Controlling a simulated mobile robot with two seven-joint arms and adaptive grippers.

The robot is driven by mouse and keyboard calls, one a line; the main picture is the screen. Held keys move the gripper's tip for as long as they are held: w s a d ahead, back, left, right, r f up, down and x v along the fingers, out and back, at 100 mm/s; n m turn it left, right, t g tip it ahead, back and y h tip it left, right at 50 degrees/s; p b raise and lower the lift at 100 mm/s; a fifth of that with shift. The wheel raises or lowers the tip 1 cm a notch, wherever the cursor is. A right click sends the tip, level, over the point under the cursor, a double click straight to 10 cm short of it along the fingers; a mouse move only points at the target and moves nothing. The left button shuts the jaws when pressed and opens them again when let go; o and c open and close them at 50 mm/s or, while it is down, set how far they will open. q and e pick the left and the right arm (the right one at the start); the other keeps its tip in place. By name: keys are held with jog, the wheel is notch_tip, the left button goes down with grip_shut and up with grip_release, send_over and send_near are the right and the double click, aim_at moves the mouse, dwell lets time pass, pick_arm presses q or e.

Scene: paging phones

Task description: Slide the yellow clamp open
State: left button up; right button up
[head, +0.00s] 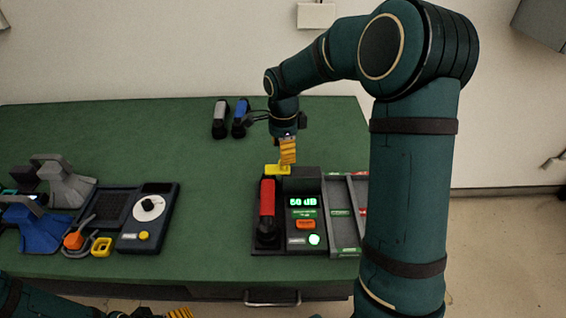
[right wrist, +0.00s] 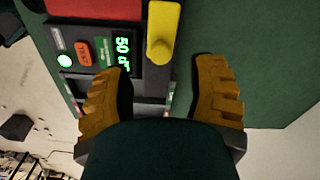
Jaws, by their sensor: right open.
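The yellow clamp (head: 272,170) sits at the back edge of the dark test unit (head: 290,243), behind the red handset (head: 267,197). In the right wrist view the yellow clamp (right wrist: 162,35) is a bar with a rounded end, just beyond the fingertips and between their lines. My right gripper (head: 287,152) is above and slightly right of the clamp, its orange fingers pointing down. In the right wrist view my right gripper (right wrist: 163,75) is open and empty, apart from the clamp. My left gripper (head: 180,313) is at the bottom edge, mostly cut off.
The test unit carries a lit green display (head: 303,201), an orange button (head: 306,224) and a glowing green button (head: 314,239). A grey slotted tray (head: 345,225) adjoins its right side. A dial console (head: 140,225) stands left. Two handsets lie at the back. Green table is clear between.

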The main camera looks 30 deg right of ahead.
aim_at(277, 167)
jog(key=shift+f+b, duration=0.3)
jog(key=shift+f, duration=1.65)
grip_shut()
jog(key=shift+d, duration=0.1)
